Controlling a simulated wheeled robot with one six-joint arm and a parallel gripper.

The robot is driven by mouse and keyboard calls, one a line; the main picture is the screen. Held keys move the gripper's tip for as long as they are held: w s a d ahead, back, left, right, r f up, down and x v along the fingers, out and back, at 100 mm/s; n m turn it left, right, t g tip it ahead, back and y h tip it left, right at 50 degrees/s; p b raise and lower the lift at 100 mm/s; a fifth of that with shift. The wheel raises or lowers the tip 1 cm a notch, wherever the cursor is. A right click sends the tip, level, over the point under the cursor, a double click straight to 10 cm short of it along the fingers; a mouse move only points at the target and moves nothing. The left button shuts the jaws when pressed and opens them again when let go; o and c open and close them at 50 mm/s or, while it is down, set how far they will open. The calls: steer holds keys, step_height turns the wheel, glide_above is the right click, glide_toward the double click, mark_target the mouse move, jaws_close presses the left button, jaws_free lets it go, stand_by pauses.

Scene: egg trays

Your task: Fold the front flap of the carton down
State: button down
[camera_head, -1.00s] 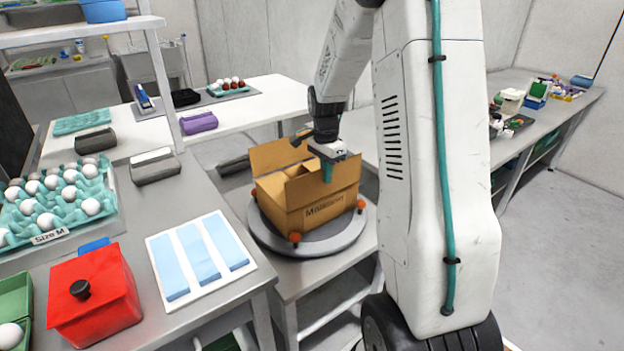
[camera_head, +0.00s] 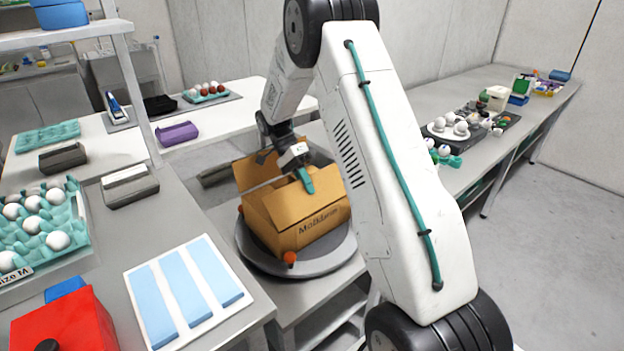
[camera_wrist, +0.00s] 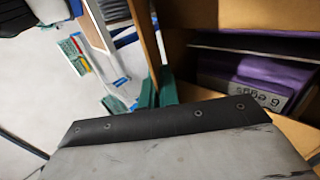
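The brown cardboard carton (camera_head: 322,226) stands on a round grey turntable (camera_head: 310,268) and has printed lettering on its near side. Its back flap (camera_head: 257,171) stands up, and panels around its top opening are raised. In the wrist view the fingers (camera_wrist: 156,92) sit close together beside a brown cardboard edge (camera_wrist: 147,35). Purple egg boxes (camera_wrist: 250,80) lie inside the carton.
On the left table are a white sheet with blue strips (camera_head: 190,290), a red lidded box (camera_head: 65,325) and a teal egg tray (camera_head: 75,225). A right bench (camera_head: 480,150) holds eggs and small items.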

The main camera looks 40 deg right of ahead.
steer(key=shift+w+f+g, duration=0.25)
steer(key=shift+f+g, duration=0.05)
steer(key=shift+g, duration=0.3)
steer(key=shift+d, duration=0.2)
steer(key=c, duration=1.6)
jaws_free()
steer(key=shift+c, duration=0.2)
steer(key=v, duration=0.7)
steer(key=shift+w+r, duration=0.25)
steer(key=shift+w, duration=0.05)
